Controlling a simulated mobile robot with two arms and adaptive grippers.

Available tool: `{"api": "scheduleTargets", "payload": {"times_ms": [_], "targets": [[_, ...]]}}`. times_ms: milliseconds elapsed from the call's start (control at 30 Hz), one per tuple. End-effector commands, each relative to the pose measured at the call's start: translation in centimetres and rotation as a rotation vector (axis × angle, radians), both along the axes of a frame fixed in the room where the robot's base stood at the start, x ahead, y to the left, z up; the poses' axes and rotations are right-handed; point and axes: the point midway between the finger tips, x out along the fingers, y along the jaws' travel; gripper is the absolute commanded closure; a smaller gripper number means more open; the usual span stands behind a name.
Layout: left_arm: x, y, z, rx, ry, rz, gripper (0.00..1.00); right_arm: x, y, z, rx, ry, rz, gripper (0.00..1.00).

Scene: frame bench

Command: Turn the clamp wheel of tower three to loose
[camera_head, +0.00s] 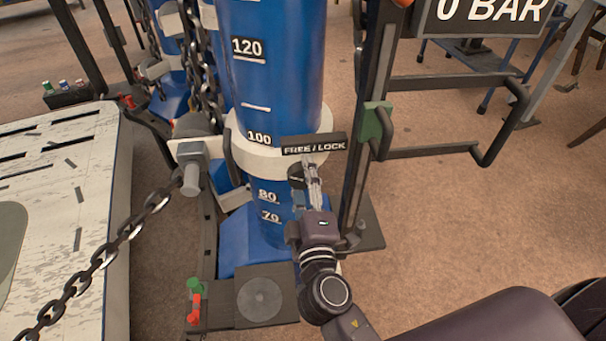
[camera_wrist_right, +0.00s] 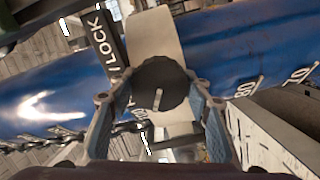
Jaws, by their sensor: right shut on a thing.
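The clamp wheel (camera_head: 296,177) is a small dark disc on the white collar (camera_head: 262,158) of the blue tower (camera_head: 275,60), just below the FREE / LOCK label (camera_head: 314,144). My right gripper (camera_head: 308,178) reaches up to it from below and hides part of it. In the right wrist view the round dark wheel (camera_wrist_right: 160,82) sits between the two fingers, which are closed on its sides. A short pale mark on the wheel points down in that view. The LOCK end of the label (camera_wrist_right: 104,42) shows at upper left there. My left gripper is not in view.
A dark upright post with a green block (camera_head: 376,122) and a bent handle stands right of the tower. Another blue tower stands behind. Open floor (camera_head: 480,230) lies to the right.

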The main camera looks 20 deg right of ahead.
Motion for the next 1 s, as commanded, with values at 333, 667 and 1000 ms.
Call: {"api": "scheduleTargets", "payload": {"times_ms": [333,667,1000], "targets": [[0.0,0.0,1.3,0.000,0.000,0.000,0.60,0.0,0.1,0.2,-0.326,0.057,0.003,0.79],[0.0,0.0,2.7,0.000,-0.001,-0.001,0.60,0.0,0.1,0.2,-0.635,0.112,0.003,0.79],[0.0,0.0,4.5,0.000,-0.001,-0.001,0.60,0.0,0.1,0.3,-0.953,0.169,0.003,0.79]]}}
